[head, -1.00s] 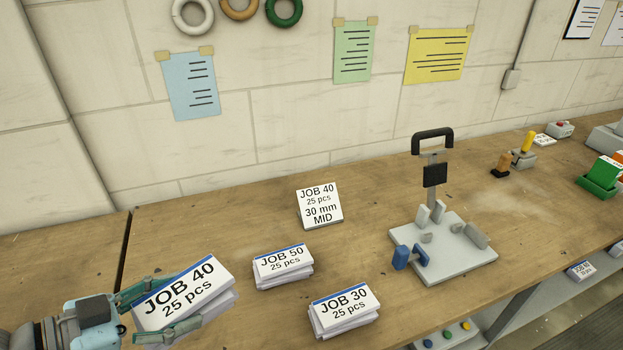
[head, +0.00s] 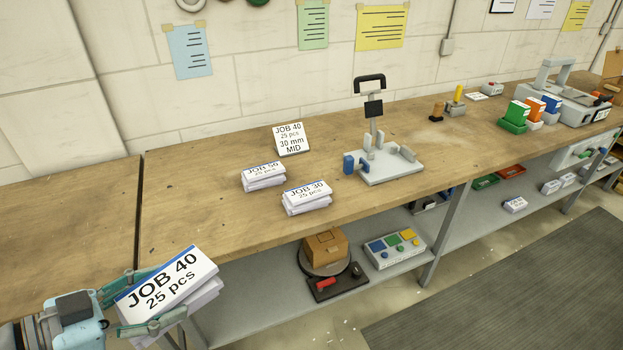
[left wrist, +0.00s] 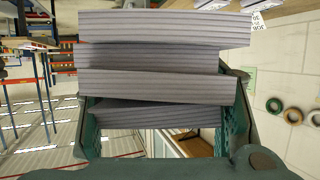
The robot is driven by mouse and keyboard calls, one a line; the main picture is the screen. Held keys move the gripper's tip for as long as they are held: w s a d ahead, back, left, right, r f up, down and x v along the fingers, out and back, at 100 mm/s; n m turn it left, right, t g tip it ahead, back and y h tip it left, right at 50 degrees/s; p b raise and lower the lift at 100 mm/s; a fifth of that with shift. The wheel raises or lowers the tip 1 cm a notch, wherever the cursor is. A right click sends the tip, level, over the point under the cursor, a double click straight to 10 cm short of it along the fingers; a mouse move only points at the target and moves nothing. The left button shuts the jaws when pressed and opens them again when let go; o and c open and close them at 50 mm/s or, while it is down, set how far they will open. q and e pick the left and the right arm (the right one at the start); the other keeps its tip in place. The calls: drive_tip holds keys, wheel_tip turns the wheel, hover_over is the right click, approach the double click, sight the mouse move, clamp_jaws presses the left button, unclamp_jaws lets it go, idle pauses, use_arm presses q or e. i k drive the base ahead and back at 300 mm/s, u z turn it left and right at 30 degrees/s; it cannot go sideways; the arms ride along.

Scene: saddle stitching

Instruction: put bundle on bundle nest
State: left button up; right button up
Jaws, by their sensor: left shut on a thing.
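The JOB 40 bundle (head: 172,283), a stack of white booklets with a blue-edged label, is held by my left gripper (head: 165,294) in front of the bench at the lower left. In the left wrist view the bundle (left wrist: 160,88) shows as several grey-edged layers, somewhat offset, between the fingers. A grey plate with upright stops, a blue clamp and a black-handled post (head: 392,168) stands on the bench; it may be the bundle nest, but I cannot tell. My right gripper is out of view.
The JOB 50 bundle (head: 263,178) and JOB 30 bundle (head: 307,198) lie on the bench (head: 200,210) left of the plate. A JOB 40 card (head: 291,139) stands behind them. A lower shelf (head: 262,295) holds a box and a button panel. The bench's front left is clear.

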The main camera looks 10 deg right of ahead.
sight(387, 162)
drive_tip(key=z, duration=0.85)
drive_tip(key=i, duration=0.3)
drive_tip(key=z, duration=0.95)
drive_tip(key=i, duration=1.7)
drive_tip(key=u, duration=1.1)
drive_tip(key=i, duration=0.55)
drive_tip(key=u, duration=0.55)
